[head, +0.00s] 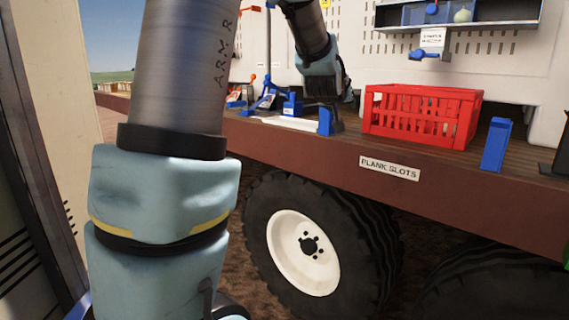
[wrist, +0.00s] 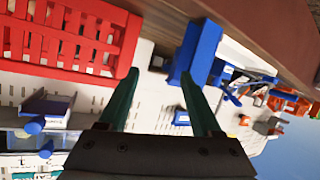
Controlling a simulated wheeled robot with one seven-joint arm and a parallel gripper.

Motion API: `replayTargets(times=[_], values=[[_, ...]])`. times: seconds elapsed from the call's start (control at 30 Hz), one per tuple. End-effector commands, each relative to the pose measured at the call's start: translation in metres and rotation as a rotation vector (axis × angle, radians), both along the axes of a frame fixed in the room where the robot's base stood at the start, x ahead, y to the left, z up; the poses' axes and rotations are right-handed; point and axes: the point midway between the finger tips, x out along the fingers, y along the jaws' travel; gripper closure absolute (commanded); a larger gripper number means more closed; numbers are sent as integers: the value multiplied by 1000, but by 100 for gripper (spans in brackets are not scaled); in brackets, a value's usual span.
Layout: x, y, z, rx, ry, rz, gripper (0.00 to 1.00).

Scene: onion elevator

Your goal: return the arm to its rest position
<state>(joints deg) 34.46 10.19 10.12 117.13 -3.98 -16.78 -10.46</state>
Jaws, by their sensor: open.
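My arm fills the left of the head view, and its far links reach over the trailer bed at the upper middle. My gripper (wrist: 162,95) shows in the wrist view with its two green fingers spread apart and nothing between them. In the head view the end of my arm is over the deck, left of the red crate, and its fingers are hard to make out. The wrist view is upside down, with the deck edge along the top.
A red crate (head: 421,115) stands on the wooden deck (head: 400,165). A blue post (head: 495,145) stands to its right, and another blue post (head: 325,121) to its left. A white panel (head: 375,50) with a shelf (head: 470,14) rises behind. A large wheel (head: 310,250) is below.

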Motion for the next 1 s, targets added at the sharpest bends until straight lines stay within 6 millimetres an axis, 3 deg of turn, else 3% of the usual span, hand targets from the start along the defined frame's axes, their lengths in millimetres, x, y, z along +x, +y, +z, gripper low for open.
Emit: replayTargets(times=[0.03,0.17,0.3,0.4,0.6,0.7,0.8,1.0], values=[[-8,24,-22,36,63,22,34],[-42,79,-78,136,242,60,34],[-98,138,-136,234,457,92,34],[-140,170,-167,286,595,104,34],[-221,215,-208,356,824,111,34],[-260,232,-222,379,931,112,34],[-261,228,-191,385,947,102,34],[-269,227,-166,390,989,96,34]])
